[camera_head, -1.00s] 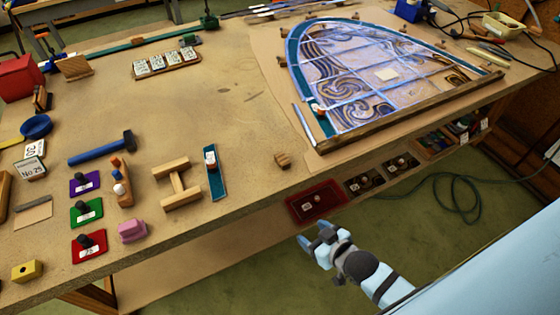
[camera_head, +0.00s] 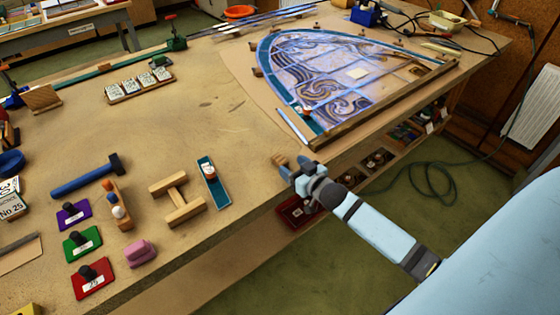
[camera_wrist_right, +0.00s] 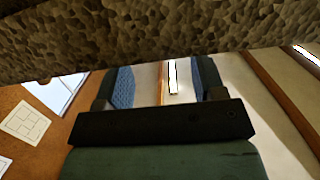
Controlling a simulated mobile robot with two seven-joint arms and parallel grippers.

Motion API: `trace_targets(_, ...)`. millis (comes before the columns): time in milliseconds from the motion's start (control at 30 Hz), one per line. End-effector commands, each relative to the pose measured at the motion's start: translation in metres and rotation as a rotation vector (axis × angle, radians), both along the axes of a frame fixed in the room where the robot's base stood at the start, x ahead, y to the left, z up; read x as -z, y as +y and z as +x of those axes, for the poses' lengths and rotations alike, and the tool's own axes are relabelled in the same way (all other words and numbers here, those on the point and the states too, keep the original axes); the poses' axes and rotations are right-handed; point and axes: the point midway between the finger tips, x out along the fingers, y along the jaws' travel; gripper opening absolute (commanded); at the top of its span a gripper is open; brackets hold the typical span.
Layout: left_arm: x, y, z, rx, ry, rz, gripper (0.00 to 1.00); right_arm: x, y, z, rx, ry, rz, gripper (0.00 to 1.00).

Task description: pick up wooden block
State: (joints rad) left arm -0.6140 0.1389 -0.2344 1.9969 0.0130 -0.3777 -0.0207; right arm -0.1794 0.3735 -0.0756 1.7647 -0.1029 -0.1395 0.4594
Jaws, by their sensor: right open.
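A small wooden block (camera_head: 280,159) lies near the front edge of the workbench, left of the stained-glass panel. My right gripper (camera_head: 294,166) is at the bench edge, just right of the block, and is open. From the head view I cannot tell whether it touches the block. In the right wrist view the two fingers (camera_wrist_right: 165,85) stand apart, with no block clearly seen between them. A grainy brown surface fills the top of that view; I cannot tell what it is. My left gripper is out of view.
An H-shaped wooden piece (camera_head: 177,198), a teal strip (camera_head: 213,184) and a hammer (camera_head: 88,176) lie to the left. A red tray (camera_head: 297,213) sits below the bench edge.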

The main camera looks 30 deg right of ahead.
Motion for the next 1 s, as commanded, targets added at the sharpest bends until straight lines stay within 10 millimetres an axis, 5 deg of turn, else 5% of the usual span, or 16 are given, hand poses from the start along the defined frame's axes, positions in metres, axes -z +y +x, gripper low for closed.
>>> trace_targets(267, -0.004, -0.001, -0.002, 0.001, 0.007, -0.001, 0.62, 0.007, 0.008, 0.038, -0.001, -0.001, 0.001, 0.63)
trace_targets(567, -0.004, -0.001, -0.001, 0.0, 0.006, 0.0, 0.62, 0.009, 0.008, 0.042, -0.001, 0.0, 0.001, 0.63)
trace_targets(800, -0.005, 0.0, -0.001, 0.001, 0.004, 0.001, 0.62, 0.009, 0.008, 0.042, -0.001, 0.0, 0.001, 0.09)
trace_targets(1000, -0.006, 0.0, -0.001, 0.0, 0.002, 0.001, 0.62, 0.009, 0.008, 0.042, -0.001, 0.0, 0.001, 0.09)
